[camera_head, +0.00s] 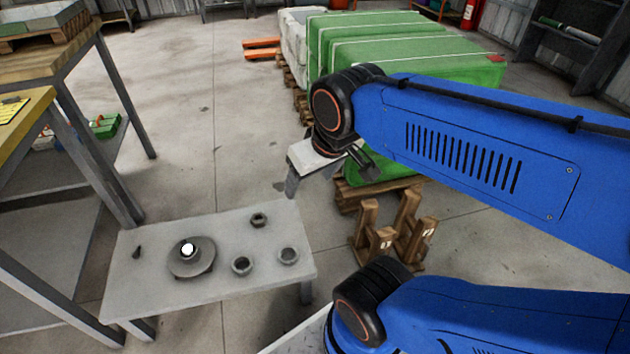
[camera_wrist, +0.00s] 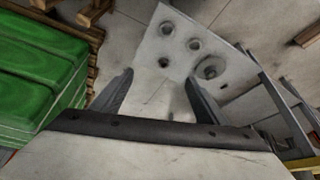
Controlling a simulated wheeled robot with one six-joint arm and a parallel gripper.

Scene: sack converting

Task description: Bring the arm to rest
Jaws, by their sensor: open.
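My blue arm reaches in from the right in the head view, bent at a dark joint. My gripper (camera_head: 362,160) hangs at its end, partly hidden by the arm, beside a small pale-topped stand. In the wrist view my gripper (camera_wrist: 160,92) has its two fingers wide apart, with nothing seen between them but pale surface. The low grey table (camera_head: 135,290) stands to the left and below, apart from the gripper. It also shows beyond the fingers in the wrist view (camera_wrist: 222,45).
The grey table bears a round flanged part (camera_head: 192,262) with a white knob, several dark rings and a small dark piece. Green covered stacks (camera_head: 410,50) stand behind the arm. Wooden blocks (camera_head: 395,235) stand below it. A workbench (camera_head: 50,65) is at left. Open floor lies behind the table.

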